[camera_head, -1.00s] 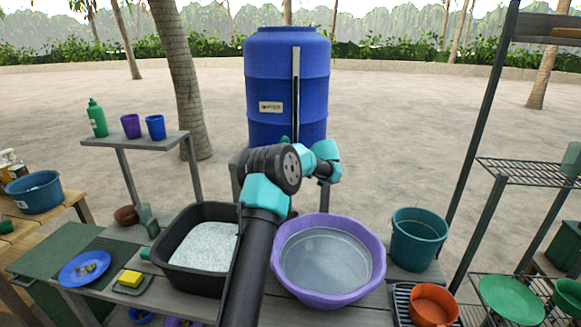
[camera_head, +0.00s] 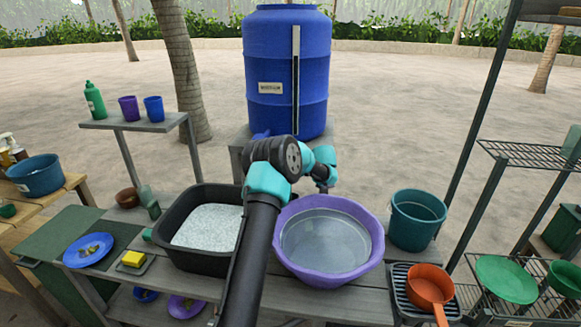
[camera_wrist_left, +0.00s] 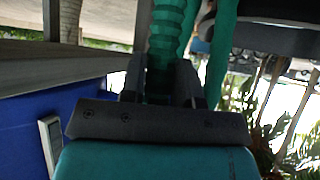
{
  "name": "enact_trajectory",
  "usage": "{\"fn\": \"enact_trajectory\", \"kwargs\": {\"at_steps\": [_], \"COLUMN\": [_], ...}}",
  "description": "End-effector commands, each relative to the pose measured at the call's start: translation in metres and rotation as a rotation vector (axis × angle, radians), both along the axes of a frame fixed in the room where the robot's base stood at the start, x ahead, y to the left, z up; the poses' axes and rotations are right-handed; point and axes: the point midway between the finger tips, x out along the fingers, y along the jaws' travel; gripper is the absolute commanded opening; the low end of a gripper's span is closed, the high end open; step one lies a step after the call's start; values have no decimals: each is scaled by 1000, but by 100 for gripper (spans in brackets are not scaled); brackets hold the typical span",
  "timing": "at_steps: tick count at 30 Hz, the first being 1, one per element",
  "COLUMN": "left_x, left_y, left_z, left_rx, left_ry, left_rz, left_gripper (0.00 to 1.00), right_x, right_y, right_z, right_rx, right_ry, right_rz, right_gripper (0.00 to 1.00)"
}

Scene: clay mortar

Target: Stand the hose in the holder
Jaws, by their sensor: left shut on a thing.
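A green ribbed hose (camera_wrist_left: 172,35) stands between the dark fingers of my left gripper (camera_wrist_left: 160,85) in the left wrist view. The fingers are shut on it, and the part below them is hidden. A smooth green strip (camera_wrist_left: 221,50) runs beside it; I cannot tell whether it is part of the hose. In the head view my left gripper (camera_head: 325,184) is beyond the wrist, in front of the blue barrel's stand and above the far side of the purple basin. The hose is not distinguishable there. I cannot make out the holder. My right gripper is not in view.
The blue barrel (camera_head: 286,70) stands behind the arm. The purple basin (camera_head: 372,248) and black tub (camera_head: 180,255) sit on the bench, with a teal bucket (camera_head: 418,220) and orange pan (camera_head: 429,284) at right. A small shelf (camera_head: 138,122) with cups stands left. A wire rack (camera_head: 530,165) stands right.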

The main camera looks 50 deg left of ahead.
Motion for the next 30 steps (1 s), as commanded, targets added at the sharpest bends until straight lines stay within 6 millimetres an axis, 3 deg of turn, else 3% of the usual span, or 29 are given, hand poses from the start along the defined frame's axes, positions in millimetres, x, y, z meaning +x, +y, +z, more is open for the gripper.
{"fn": "enact_trajectory", "kwargs": {"at_steps": [9,20,21,30], "left_x": [0,0,0,0], "left_y": [0,0,0,0], "left_z": [-22,-24,-24,-24], "left_rx": [0,0,0,0], "left_ry": [0,-2,-2,-1], "left_rz": [1,1,1,1], "left_gripper": [7,7,32,59], "right_x": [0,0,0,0], "right_y": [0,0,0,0], "right_z": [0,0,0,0], "right_rx": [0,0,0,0], "right_ry": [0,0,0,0], "right_rz": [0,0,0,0], "right_gripper": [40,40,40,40]}}
